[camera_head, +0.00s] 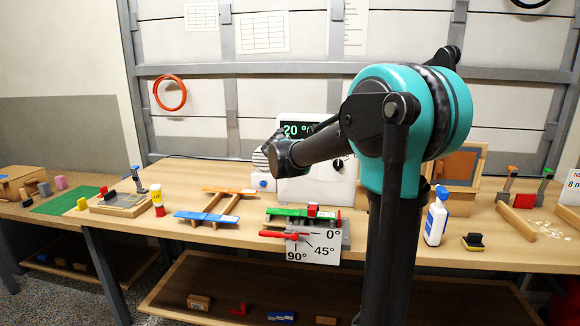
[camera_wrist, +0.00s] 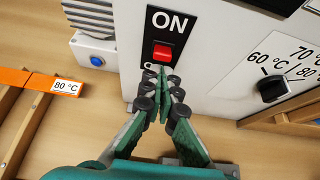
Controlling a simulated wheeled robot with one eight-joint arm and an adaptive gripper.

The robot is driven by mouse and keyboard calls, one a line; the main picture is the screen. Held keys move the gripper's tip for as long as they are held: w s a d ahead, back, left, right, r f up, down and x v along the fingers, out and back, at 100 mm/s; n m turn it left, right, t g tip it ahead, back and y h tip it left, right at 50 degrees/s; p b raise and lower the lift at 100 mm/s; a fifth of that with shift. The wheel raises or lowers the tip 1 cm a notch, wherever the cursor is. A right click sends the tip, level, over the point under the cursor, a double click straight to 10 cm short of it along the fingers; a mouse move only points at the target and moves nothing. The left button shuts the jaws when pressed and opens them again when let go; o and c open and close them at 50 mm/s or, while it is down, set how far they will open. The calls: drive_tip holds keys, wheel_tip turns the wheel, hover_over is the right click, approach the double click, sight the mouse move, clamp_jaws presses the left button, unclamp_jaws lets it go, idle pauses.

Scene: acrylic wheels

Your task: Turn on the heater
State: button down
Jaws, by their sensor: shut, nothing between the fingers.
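The heater is a white box (camera_head: 313,190) at the back of the bench, largely hidden behind my arm in the head view. Its green display (camera_head: 298,129) reads about 20 °C. In the wrist view the white front panel (camera_wrist: 215,50) has a red switch (camera_wrist: 162,52) on a black plate labelled ON. A black knob (camera_wrist: 273,88) with temperature marks sits to the right. My gripper (camera_wrist: 163,72) is shut and empty, its fingertips just below the red switch; I cannot tell whether they touch it. In the head view my gripper is hidden behind my arm.
A grey finned unit with a blue button (camera_wrist: 97,60) stands left of the heater. A green strip fixture (camera_head: 290,212) and a red-handled angle plate (camera_head: 315,245) stand in front. A white-blue bottle (camera_head: 436,220) is to the right.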

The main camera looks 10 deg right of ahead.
drive_tip(key=shift+r, duration=0.15)
drive_tip(key=shift+w+r, duration=0.15)
drive_tip(key=shift+r, duration=0.5)
wheel_tip(320, 180, down, 4)
drive_tip(key=s, duration=0.2)
drive_tip(key=w+r+v, duration=0.1)
drive_tip(key=r+v, duration=0.1)
drive_tip(key=v, duration=0.7)
drive_tip(key=shift+s+a, duration=0.15)
